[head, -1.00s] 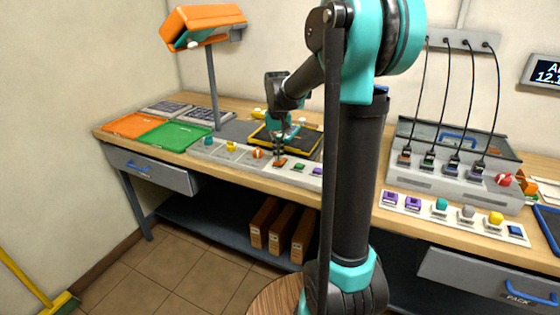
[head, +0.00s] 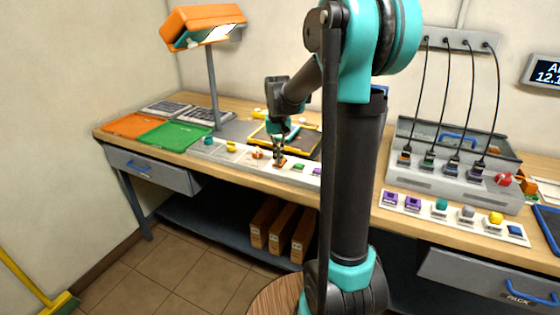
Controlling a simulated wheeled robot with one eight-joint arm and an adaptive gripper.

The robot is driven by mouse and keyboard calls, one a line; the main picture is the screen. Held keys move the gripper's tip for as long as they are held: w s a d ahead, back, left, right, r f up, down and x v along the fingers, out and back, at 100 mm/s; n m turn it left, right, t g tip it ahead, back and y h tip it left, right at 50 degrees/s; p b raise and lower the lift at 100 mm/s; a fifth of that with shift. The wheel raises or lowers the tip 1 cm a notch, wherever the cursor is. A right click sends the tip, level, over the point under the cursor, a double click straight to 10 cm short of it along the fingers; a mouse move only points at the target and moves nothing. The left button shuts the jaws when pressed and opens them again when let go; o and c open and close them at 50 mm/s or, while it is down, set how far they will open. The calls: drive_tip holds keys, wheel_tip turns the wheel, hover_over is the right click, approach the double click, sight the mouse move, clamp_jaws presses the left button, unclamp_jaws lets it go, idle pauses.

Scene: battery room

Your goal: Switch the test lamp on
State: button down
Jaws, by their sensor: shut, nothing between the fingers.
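The test lamp with its orange hood (head: 203,18) stands on a grey post at the back left of the bench. The underside of its hood glows bright white, so the lamp looks lit. A long switch strip (head: 235,161) runs along the front of the bench below it. My gripper (head: 279,158) is shut and points down at an orange rocker switch (head: 280,164) on this strip. Its fingertips are at the switch and partly cover it; whether they touch cannot be told.
Other controls sit on the strip, including a green switch (head: 299,168). An orange tray (head: 131,124) and a green tray (head: 172,136) lie on the left. A second strip (head: 455,219) and a charger with cables (head: 440,181) are right of my arm.

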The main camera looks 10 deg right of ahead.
drive_tip(key=shift+r, duration=3.5)
drive_tip(key=shift+s, duration=0.1)
